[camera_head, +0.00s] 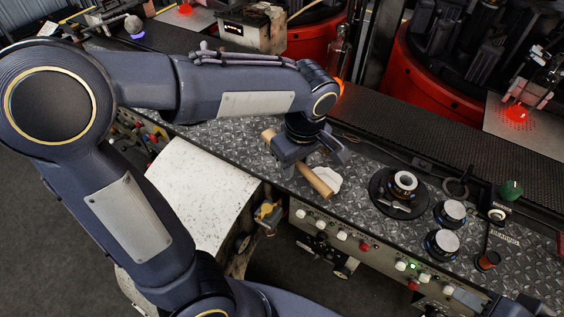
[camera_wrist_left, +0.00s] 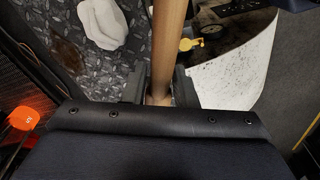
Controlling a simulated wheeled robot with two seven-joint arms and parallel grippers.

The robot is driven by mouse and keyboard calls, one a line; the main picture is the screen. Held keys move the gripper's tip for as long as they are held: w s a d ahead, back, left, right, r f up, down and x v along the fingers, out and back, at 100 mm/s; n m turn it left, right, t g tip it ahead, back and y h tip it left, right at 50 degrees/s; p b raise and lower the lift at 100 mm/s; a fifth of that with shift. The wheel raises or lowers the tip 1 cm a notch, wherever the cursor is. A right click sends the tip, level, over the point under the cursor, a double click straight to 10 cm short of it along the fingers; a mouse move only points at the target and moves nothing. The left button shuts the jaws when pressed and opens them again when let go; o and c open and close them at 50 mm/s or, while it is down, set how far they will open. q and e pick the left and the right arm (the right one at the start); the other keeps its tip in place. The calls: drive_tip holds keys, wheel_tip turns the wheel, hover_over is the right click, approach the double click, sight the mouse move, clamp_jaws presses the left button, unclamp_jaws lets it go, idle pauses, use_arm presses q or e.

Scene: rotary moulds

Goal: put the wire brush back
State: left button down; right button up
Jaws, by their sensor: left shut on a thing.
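The wire brush shows as a light wooden bar (camera_head: 316,181), slanting through my left gripper (camera_head: 310,160) above the front edge of the diamond-plate bench (camera_head: 375,215). The gripper is shut on the wood, which sticks out on both sides of it. In the left wrist view the wooden bar (camera_wrist_left: 170,40) runs up from between the two fingers (camera_wrist_left: 160,88). I see no bristles in either view. A dark piece at the bottom right edge of the head view may be my right gripper (camera_head: 510,307); its jaws cannot be made out.
A crumpled white cloth (camera_head: 328,181) lies on the bench beside the wood. A white scuffed panel (camera_head: 200,190) lies lower left. Red rotary moulds (camera_head: 425,75) stand behind.

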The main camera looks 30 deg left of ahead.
use_arm(q)
drive_tip(key=w+a+f, duration=0.1)
drive_tip(key=f, duration=0.1)
drive_tip(key=w+a+f, duration=0.3)
drive_tip(key=w+f, duration=0.1)
drive_tip(key=shift+w+a+f+p, duration=0.1)
drive_tip(key=shift+a+f+p, duration=0.05)
drive_tip(key=shift+a+p, duration=0.25)
drive_tip(key=shift+w+a+f, duration=0.15)
drive_tip(key=shift+f, duration=0.85)
drive_tip(key=shift+w+a+f, duration=0.1)
drive_tip(key=shift+f, duration=0.85)
drive_tip(key=shift+f, duration=0.15)
drive_tip(key=c, duration=1.2)
unclamp_jaws()
drive_tip(key=shift+o, duration=0.2)
